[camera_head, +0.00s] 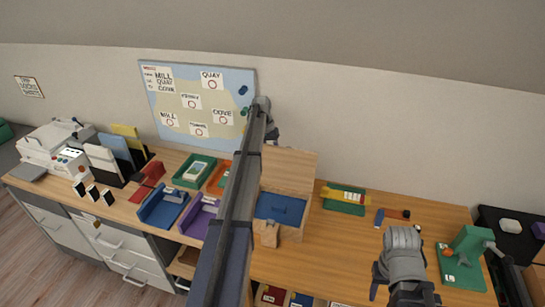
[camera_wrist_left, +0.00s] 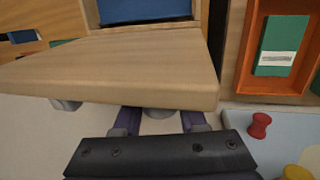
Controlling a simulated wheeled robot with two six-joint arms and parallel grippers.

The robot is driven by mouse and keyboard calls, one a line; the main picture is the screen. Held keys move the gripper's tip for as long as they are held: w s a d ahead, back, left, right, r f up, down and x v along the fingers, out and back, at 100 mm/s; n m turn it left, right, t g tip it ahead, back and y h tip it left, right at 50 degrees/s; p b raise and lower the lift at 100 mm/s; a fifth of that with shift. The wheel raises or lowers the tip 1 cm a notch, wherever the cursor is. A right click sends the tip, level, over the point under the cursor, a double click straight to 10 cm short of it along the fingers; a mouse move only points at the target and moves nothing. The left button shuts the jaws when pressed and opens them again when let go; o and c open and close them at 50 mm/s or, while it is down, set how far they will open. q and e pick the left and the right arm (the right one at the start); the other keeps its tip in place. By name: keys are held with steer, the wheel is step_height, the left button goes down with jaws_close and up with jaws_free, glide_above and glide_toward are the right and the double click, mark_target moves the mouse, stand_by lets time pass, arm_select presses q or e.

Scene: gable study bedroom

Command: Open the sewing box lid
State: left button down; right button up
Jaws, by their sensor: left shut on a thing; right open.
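The wooden sewing box (camera_head: 293,233) stands on the desk in the head view, with a blue inside (camera_head: 280,208). Its lid (camera_head: 290,170) is raised and stands up at the back of the box. In the left wrist view the lid (camera_wrist_left: 120,75) is a thick pale slab across the middle, with the blue inside (camera_wrist_left: 145,10) beyond it. My left arm crosses in front of the box's left side. My left gripper (camera_wrist_left: 160,120) is shut at the lid's edge; the exact contact is partly hidden. My right gripper (camera_head: 403,275) is open and empty above the desk, right of the box.
Blue (camera_head: 162,208), purple (camera_head: 200,215) and green (camera_head: 190,178) trays stand to the left. A green device (camera_head: 468,250) stands right of my right gripper. Bare desk (camera_head: 335,250) lies between the box and that gripper.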

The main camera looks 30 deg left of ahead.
arm_select(q)
steer(key=shift+s+d, duration=0.1)
steer(key=shift+c, duration=2.3)
jaws_free()
steer(key=shift+r, duration=0.1)
steer(key=p+v, duration=0.7)
steer(key=shift+r+p, duration=0.3)
steer(key=shift+p, duration=0.1)
steer(key=shift+f, duration=0.1)
